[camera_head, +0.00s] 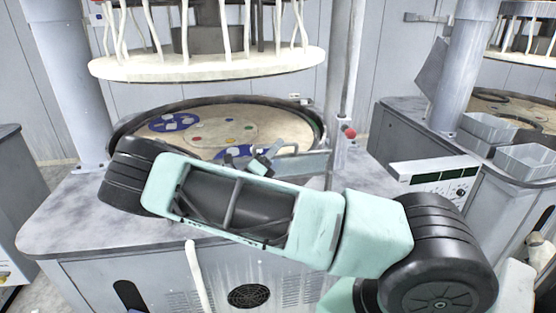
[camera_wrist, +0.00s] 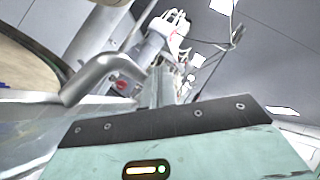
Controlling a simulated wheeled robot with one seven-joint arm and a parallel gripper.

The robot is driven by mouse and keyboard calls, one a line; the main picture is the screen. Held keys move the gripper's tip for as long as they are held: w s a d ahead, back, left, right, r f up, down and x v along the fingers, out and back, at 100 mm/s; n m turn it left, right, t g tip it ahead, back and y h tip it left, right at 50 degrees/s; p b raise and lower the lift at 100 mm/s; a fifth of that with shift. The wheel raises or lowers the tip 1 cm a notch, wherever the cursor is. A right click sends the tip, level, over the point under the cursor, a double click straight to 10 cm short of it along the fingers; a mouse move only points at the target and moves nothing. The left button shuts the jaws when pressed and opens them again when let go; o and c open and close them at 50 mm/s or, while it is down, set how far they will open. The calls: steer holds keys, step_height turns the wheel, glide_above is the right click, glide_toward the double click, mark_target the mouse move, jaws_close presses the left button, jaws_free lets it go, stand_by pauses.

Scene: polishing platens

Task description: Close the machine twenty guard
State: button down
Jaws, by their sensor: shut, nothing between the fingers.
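The polishing machine's round platen (camera_head: 215,135) lies in the white counter under a raised white upper plate (camera_head: 210,65). A grey, partly see-through guard panel (camera_head: 308,163) stands at the platen's front right edge. A bent metal handle (camera_wrist: 100,72) shows large in the wrist view, above the pale guard panel (camera_wrist: 50,118). My gripper (camera_head: 272,152) is at the panel's left part, mostly behind my arm. In the wrist view my gripper's fingers (camera_wrist: 160,88) are shut and empty, just right of the handle. I cannot tell whether they touch it. My arm hides the panel's lower left part.
A post with a red knob (camera_head: 349,133) stands right of the guard. A control box (camera_head: 432,172) sits on the right counter, with grey bins (camera_head: 487,128) behind it. A thick column (camera_head: 65,80) stands at the left. Blue carriers (camera_head: 174,122) lie on the platen.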

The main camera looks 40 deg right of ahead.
steer(key=shift+w+d+r, duration=0.25)
steer(key=shift+w+d, duration=0.2)
steer(key=shift+w, duration=0.2)
steer(key=shift+w+d+r, duration=0.2)
steer(key=shift+w+d, duration=0.25)
steer(key=shift+w, duration=0.2)
steer(key=b+v, duration=0.9)
steer(key=v, duration=0.7)
steer(key=s+a+f+m+g+y+b, duration=0.1)
steer(key=s+a+f+m+g+y, duration=0.15)
steer(key=s+f+m+y, duration=0.35)
steer(key=s+a+f+m+g+y+b, duration=0.1)
steer(key=s+a+f+m+g+y, duration=0.2)
steer(key=s+y, duration=0.4)
steer(key=s+a+r+m+t+y+b, duration=0.1)
steer(key=s+a+r+m+t+y, duration=0.1)
steer(key=s+a+m+y, duration=0.4)
steer(key=s+a+r+m+t+y+b, duration=0.2)
steer(key=s+a+m+y, duration=0.3)
steer(key=s+a, duration=0.7)
steer(key=shift+a+r+m+t+y, duration=0.4)
steer(key=shift+a+r+t, duration=0.35)
steer(key=shift+a, duration=0.25)
